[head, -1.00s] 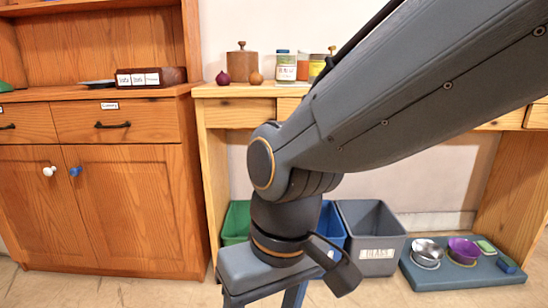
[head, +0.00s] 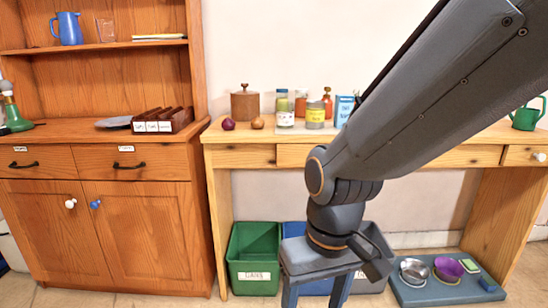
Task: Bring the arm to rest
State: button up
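My arm reaches in from the upper right in the head view and bends down at a dark joint. My gripper (head: 317,292) hangs at the bottom of the picture, pointing down. Its two blue-grey fingers stand apart, with part of a blue bin (head: 293,229) showing between them. I see nothing held, though the fingertips are close to the lower picture edge. In the picture the gripper lies in front of the bins under the wooden table; its distance from them is hard to tell.
The wooden table (head: 245,156) bears jars, a lidded pot (head: 244,104) and a green watering can (head: 526,114). Below stand a green bin (head: 253,258), a grey bin (head: 378,243) and a blue-grey tray (head: 412,294) with bowls. A wooden cabinet (head: 140,230) stands left.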

jog(key=s+d+r+m+p, duration=0.1)
jog(key=d+r+p, duration=0.5)
jog(key=r+p, duration=0.2)
jog(key=s+d+r+m+h+p, duration=0.1)
jog(key=d+r+p, duration=0.5)
jog(key=p, duration=0.6)
notch_tip(320, 180, up, 2)
jog(key=shift+s+d+r+m, duration=0.15)
jog(key=shift+d+m, duration=0.25)
jog(key=shift+m, duration=0.4)
